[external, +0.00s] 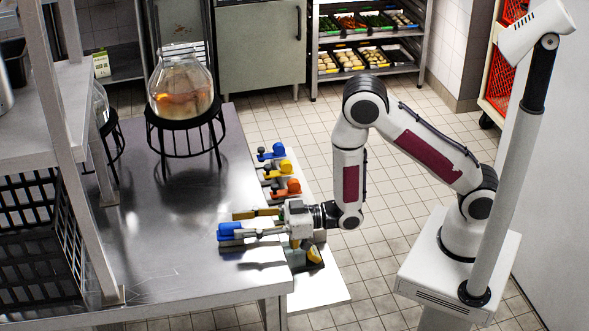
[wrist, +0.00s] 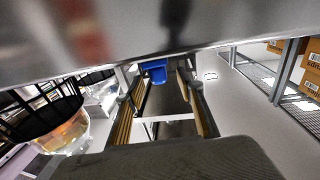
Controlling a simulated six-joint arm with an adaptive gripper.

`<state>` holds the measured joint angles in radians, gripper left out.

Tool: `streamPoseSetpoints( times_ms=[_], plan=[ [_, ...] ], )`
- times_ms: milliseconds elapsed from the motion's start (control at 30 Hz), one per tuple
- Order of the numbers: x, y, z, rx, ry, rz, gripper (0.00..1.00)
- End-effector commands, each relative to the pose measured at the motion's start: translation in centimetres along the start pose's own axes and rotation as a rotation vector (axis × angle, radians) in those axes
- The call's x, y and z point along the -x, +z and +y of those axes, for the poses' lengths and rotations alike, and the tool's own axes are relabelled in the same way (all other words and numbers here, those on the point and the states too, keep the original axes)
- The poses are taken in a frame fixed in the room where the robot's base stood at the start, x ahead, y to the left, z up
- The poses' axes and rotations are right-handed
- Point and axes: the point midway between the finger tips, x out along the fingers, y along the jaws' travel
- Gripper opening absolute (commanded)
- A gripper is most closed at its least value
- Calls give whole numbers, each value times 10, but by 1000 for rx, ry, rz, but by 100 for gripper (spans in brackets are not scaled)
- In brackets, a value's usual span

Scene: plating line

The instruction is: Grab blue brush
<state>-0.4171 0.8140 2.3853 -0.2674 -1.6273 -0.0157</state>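Near the steel table's edge, a blue piece (external: 229,230), likely a blue brush's end, lies at the tip end of my gripper (external: 248,223). The gripper is low and points left over the table. In the wrist view, the blue piece (wrist: 154,71) shows between the fingertips of my gripper (wrist: 165,76), nearer the left one. A dark gap is visible beside the right finger, so the fingers look open. Whether they touch the blue piece is unclear. A second blue brush (external: 270,152) lies at the far end of the white board (external: 327,293).
A yellow brush (external: 282,166) and an orange one (external: 290,187) lie on the board. A yellow-and-black item (external: 314,256) is close beside my gripper. A glass jar (external: 180,86) on a black stand (external: 190,123) stands farther back on the steel table (external: 165,240).

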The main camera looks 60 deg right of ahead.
Motion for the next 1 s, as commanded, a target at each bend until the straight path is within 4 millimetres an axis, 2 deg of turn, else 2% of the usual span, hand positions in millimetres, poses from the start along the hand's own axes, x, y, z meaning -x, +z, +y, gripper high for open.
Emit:
streamPoseSetpoints(
  times_ms=[300,867,900,1000],
  plan=[
    [-26,0,1,-1,-1,-1,38],
    [-29,0,1,-1,0,-1,38],
    [-29,0,1,-1,0,-1,35],
    [-29,0,1,-1,0,-1,9]
  ],
)
